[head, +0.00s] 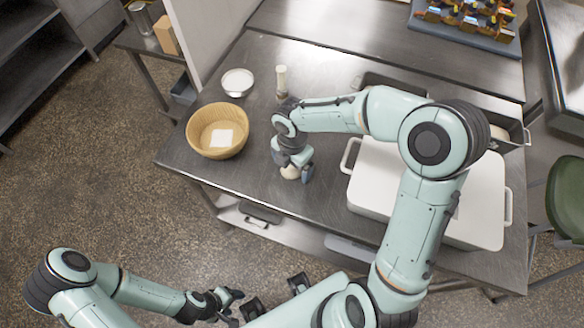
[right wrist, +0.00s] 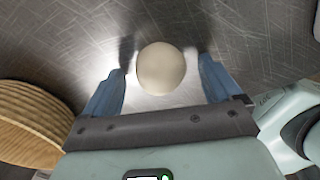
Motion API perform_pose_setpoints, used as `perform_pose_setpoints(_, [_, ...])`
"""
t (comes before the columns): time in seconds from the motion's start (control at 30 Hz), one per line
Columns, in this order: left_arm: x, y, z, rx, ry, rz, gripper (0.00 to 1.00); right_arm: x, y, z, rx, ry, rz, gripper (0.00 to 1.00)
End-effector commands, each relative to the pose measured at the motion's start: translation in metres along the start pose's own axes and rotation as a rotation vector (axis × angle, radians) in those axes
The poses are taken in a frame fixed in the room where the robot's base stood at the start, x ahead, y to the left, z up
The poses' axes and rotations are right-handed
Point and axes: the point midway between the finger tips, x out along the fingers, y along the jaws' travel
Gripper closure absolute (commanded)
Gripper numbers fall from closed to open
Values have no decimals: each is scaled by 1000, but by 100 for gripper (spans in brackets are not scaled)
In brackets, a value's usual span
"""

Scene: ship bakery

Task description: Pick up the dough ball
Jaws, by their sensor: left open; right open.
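The dough ball (head: 290,172) is pale and round and lies on the steel table, partly hidden by my right gripper in the head view. In the right wrist view the dough ball (right wrist: 161,68) sits between the two blue fingertips, with a gap on each side. My right gripper (head: 296,170) is open and points down over it; its fingers also show in the right wrist view (right wrist: 163,85). My left gripper (head: 236,297) is open and empty, low and off the table near my base.
Behind are a white bowl (head: 238,80) and a pale upright cylinder (head: 281,80). A large white lidded container (head: 440,200) stands to the right. The table front is clear.

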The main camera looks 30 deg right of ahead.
Motion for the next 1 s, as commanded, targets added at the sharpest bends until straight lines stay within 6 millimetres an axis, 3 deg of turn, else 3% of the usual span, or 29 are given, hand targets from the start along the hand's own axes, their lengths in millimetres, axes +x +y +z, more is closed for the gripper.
perform_pose_setpoints(0.27, [0,0,0,0,0,0,41,4,0,0,0,-1,2,9])
perform_pose_setpoints(0.4, [0,0,0,0,0,0,41,4,0,0,0,-1,1,54])
perform_pose_setpoints(0.47, [0,0,0,0,0,0,41,4,0,0,0,-1,1,71])
perform_pose_setpoints(0.77, [0,0,0,0,0,0,41,2,0,0,0,-1,2,71])
perform_pose_setpoints(1.0, [-4,2,-2,1,3,1,41,-19,1,1,1,-3,5,71])
